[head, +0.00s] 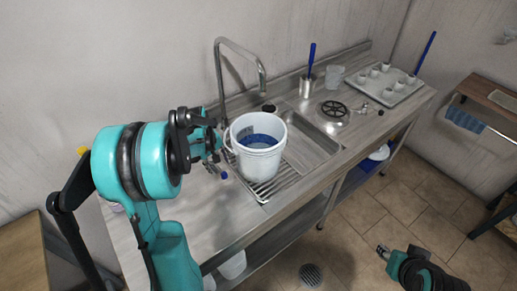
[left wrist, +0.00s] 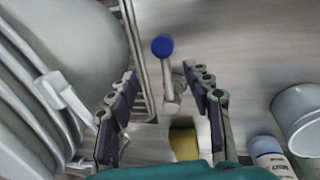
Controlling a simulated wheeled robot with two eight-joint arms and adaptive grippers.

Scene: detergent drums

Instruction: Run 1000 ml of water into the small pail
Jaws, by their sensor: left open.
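A white pail (head: 262,164) stands upright on the ribbed drainer (head: 268,188) beside the sink basin. Its inside looks blue; I cannot tell its level. A curved metal tap (head: 219,72) rises behind it, with its spout end above the pail's far right side. My left gripper (head: 217,160) is open just left of the pail. In the left wrist view a blue-ended grey lever (left wrist: 162,46) lies between and beyond the open fingers (left wrist: 159,78), and the pail (left wrist: 75,45) fills the left side. My right gripper (head: 383,251) hangs low over the floor; its jaws are unclear.
A tray with several cups (head: 385,82), a clear jug (head: 335,76) and a metal holder (head: 306,86) stand at the counter's back right. In the left wrist view a yellow block (left wrist: 184,143), a white bottle (left wrist: 268,150) and a grey container (left wrist: 298,112) are near the gripper.

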